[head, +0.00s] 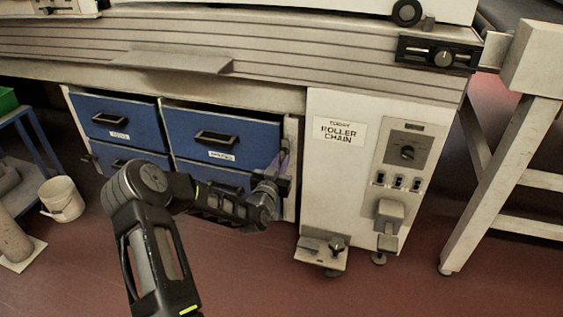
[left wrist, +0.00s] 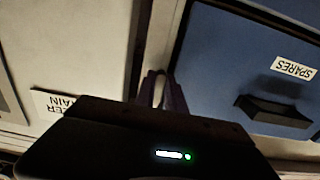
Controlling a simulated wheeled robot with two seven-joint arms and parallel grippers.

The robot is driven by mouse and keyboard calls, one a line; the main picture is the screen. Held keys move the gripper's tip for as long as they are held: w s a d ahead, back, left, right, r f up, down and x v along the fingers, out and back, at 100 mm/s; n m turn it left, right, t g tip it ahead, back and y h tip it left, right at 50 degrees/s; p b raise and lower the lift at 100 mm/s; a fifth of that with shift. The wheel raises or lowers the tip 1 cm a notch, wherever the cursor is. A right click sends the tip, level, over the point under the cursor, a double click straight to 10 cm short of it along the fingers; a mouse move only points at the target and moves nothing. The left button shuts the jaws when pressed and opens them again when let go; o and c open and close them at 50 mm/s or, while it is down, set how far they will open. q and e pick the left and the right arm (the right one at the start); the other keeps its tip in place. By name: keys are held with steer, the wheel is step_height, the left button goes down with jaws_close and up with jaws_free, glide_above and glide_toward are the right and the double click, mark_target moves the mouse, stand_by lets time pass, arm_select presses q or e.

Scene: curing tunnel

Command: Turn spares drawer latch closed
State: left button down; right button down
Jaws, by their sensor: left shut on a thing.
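The spares drawer (head: 255,143) is the blue upper right drawer, with a black handle and a white label. It shows upside down in the left wrist view (left wrist: 225,60), where the label reads SPARES. The latch (head: 285,161) is a narrow purple-grey piece at the drawer's right edge. My left gripper (head: 282,178) is shut on the latch and hides much of it. In the left wrist view the latch (left wrist: 160,88) shows only in part above the dark gripper body. Its exact angle is hard to tell. My right gripper is not in view.
A white cabinet (head: 350,180) marked ROLLER CHAIN, with a knob and switches, stands just right of the latch. Another blue drawer (head: 117,118) is at the left. A white bucket (head: 62,198) stands on the red floor. A conveyor ledge (head: 175,62) overhangs the drawers.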

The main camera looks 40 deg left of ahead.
arm_select(q)
steer(key=shift+n, duration=0.5)
steer(key=n, duration=1.1)
steer(key=d+r+n, duration=0.1)
steer(key=n, duration=0.5)
steer(key=shift+w, duration=0.2)
stand_by(0.4)
steer(key=c, duration=1.4)
jaws_free()
steer(key=shift+s, duration=0.1)
